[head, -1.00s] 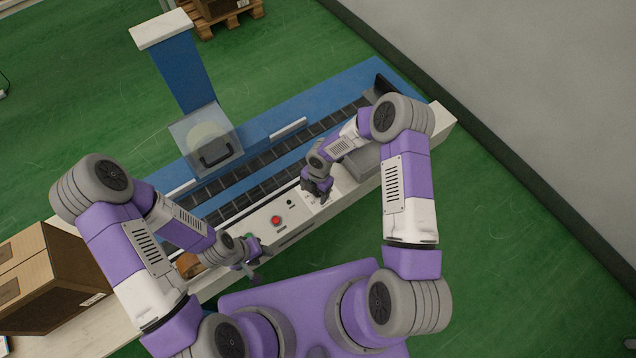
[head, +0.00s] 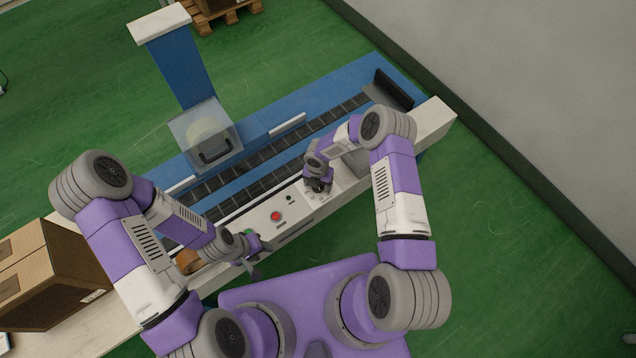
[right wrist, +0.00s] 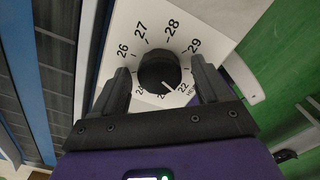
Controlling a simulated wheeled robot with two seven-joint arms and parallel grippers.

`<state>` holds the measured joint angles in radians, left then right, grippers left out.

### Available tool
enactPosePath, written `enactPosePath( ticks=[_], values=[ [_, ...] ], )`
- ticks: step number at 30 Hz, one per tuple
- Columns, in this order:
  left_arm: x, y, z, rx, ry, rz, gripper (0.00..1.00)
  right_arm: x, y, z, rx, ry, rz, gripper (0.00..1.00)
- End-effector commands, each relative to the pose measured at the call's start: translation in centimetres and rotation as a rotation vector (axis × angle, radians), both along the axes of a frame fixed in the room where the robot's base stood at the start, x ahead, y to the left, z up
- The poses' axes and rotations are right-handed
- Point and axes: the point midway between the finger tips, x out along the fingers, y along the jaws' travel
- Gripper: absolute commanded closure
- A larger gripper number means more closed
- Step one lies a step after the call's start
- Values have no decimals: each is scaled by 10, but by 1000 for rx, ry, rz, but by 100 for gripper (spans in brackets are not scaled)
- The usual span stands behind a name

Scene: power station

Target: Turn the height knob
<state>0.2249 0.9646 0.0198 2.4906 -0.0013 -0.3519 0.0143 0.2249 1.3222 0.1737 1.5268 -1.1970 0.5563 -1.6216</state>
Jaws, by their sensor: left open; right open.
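The height knob (right wrist: 160,72) is a round black dial on a white panel, ringed by numbers such as 26, 27, 28 and 29. It shows in the right wrist view between the two fingers of my right gripper (right wrist: 163,84), which is open with a finger on each side. I cannot tell whether the fingers touch the knob. In the head view my right gripper (head: 318,186) is over the machine's white panel (head: 296,212) and hides the knob. My left gripper (head: 254,262) is open and empty near the panel's left end.
A red button (head: 275,216) sits on the panel between my grippers. A blue machine with a dark roller conveyor (head: 262,155) runs behind. A cardboard box (head: 50,275) stands at the left. Green floor (head: 520,250) is clear at the right.

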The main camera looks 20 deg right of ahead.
Motion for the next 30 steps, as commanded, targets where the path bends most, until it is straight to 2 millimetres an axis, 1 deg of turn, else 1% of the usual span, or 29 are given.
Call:
enactPosePath(
  ticks=[3, 4, 12, 14, 15, 23, 30],
  values=[
    [0, 0, 0, 0, 0, 0, 57, 0, 0, 0, 0, 0, -1, 24],
    [0, 0, 0, 0, 0, 0, 57, 0, 0, 0, 0, 0, -1, 28],
    [0, 0, 0, 0, 0, 0, 57, 0, 0, 1, 0, 0, -1, 69],
    [0, 0, 0, 0, 0, 0, 57, 0, 0, 1, 0, 0, -1, 78],
    [0, 0, 0, 0, 0, 0, 57, 0, 0, 1, 0, 0, -1, 80],
    [0, 0, -4, 0, 0, 0, 57, 0, 0, 0, -1, 0, -34, 80],
    [0, 0, -16, 0, 0, 0, 57, 0, 0, -1, 1, 0, -162, 80]
  ],
)
